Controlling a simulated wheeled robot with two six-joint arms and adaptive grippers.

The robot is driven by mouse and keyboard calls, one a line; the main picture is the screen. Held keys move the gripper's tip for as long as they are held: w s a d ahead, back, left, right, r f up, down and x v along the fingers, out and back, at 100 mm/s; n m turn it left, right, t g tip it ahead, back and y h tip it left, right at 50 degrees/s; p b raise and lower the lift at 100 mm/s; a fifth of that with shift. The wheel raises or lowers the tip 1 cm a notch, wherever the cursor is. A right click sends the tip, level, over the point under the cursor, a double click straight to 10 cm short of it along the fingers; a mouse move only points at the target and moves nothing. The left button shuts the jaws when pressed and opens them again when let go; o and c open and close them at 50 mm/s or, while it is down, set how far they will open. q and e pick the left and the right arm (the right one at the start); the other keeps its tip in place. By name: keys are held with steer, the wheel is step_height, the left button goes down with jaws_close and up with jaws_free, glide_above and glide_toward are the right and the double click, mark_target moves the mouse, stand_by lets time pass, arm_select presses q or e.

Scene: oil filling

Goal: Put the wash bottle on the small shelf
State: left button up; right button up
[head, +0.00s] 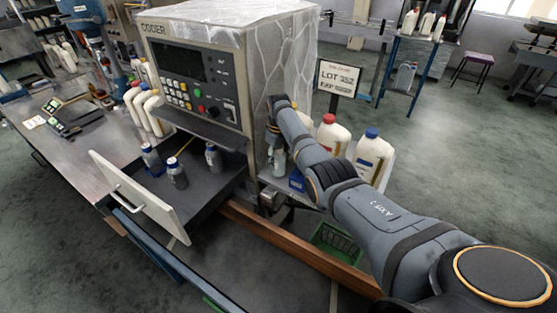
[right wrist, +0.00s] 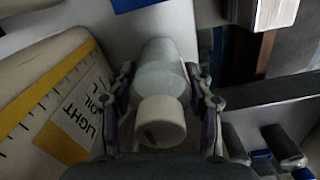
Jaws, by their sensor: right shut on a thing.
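The wash bottle (head: 279,163) is a small pale translucent bottle, held beside the right side of the coder machine. In the right wrist view the wash bottle (right wrist: 170,62) shows a white cap toward the camera, with finger pads on both sides. My right gripper (head: 274,136) is shut on it; its fingers (right wrist: 162,105) frame the bottle. The small shelf (head: 268,178) is the pale ledge beside the machine, below the bottle. Whether the bottle's base touches it I cannot tell. My left gripper is not in view.
Oil jugs with a red cap (head: 331,136) and a blue cap (head: 372,157) stand close right of the bottle. A light-oil jug (right wrist: 50,85) is near my fingers. A blue box (head: 297,180) sits on the ledge. An open drawer (head: 140,195) holds several small bottles.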

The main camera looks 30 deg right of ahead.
steer(key=shift+f, duration=0.3)
steer(key=o, duration=0.8)
steer(key=shift+f, duration=0.15)
steer(key=o, duration=0.5)
steer(key=shift+r, duration=0.2)
step_height(320, 180, up, 12)
steer(key=b, duration=0.2)
steer(key=shift+b, duration=0.3)
steer(key=shift+f, duration=0.1)
